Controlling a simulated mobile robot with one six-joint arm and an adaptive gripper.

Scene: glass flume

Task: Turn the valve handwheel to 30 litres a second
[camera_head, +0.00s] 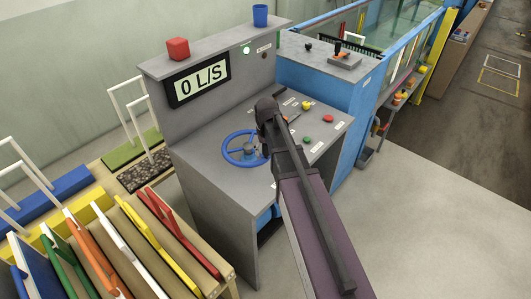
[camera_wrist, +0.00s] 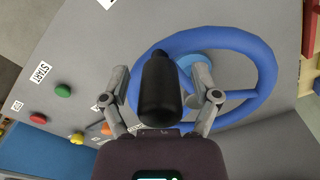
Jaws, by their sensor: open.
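The blue handwheel (camera_head: 249,150) sits on the grey console's sloping top; in the wrist view its rim (camera_wrist: 268,70) and spokes fill the right of the centre. A black rounded knob (camera_wrist: 158,92) stands at the wheel's left rim in that view. My gripper (camera_wrist: 160,80) is open, with one finger on each side of the knob and a visible gap on both sides. In the head view my wrist (camera_head: 268,110) covers the wheel's right side, and the knob cannot be made out. The display (camera_head: 202,80) above the wheel reads 0 L/S.
Green (camera_head: 306,140), red (camera_head: 328,118) and yellow (camera_head: 306,105) buttons lie right of the wheel. A red block (camera_head: 177,49) and blue cup (camera_head: 260,15) stand on the console's top ledge. A rack of coloured panels (camera_head: 150,240) stands at left; open floor lies at right.

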